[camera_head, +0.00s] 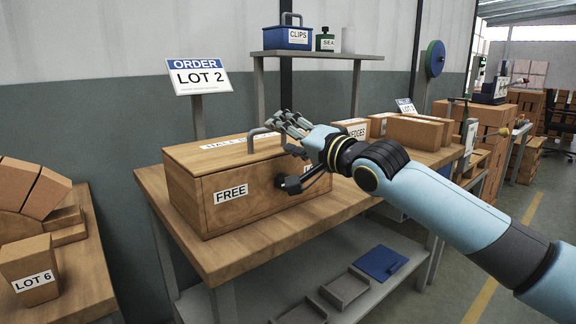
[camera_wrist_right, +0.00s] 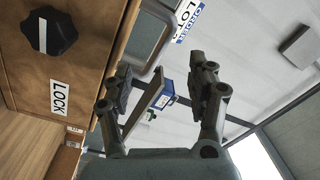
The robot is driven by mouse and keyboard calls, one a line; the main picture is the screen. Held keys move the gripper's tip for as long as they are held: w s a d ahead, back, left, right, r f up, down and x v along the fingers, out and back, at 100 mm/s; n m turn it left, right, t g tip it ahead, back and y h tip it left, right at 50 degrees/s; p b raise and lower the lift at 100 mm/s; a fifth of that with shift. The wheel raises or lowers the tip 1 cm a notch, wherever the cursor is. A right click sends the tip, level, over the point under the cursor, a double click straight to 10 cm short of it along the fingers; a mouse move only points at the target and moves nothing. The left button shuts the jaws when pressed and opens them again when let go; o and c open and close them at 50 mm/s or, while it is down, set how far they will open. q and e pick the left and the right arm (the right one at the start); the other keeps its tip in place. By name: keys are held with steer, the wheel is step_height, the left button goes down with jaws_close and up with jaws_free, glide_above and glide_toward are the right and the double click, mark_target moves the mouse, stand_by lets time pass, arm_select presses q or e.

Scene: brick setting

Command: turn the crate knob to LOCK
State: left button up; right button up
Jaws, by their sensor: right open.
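The wooden crate (camera_head: 260,205) stands on the workbench, with a FREE label (camera_head: 231,194) on the left part of its front. In the right wrist view the black knob (camera_wrist_right: 50,32) sits on the crate's front at upper left, with a white mark on its face. A LOCK label (camera_wrist_right: 59,98) is beside it. My right gripper (camera_head: 286,150) is open and empty at the crate's upper front edge, near the metal lid handle (camera_head: 254,135). It also shows in the wrist view (camera_wrist_right: 160,72), apart from the knob. In the head view, my gripper hides the LOCK side.
An ORDER LOT 2 sign (camera_head: 198,77) stands behind the crate. A shelf (camera_head: 320,55) holds a blue CLIPS box (camera_head: 288,37). Smaller boxes (camera_head: 412,132) line the bench to the right. Free bench top (camera_head: 225,262) lies before the crate.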

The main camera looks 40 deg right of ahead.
steer(key=s+d+f+n+p, duration=0.1)
steer(key=s+f+n+p, duration=0.8)
steer(key=n, duration=1.2)
steer(key=w+b, duration=0.2)
steer(key=b, duration=0.2)
steer(key=w+f+b, duration=0.1)
steer(key=w+b, duration=0.2)
steer(key=b, duration=0.1)
steer(key=w+f+b, duration=0.1)
steer(key=w+b, duration=0.1)
steer(key=b, duration=0.2)
steer(key=shift+w+a, duration=0.35)
steer(key=shift+w, duration=0.05)
steer(key=shift+w+r+b, duration=0.15)
steer(key=shift+w+b, duration=0.15)
steer(key=shift+w, duration=0.3)
steer(key=shift+r, duration=0.1)
steer(key=shift+c, duration=0.4)
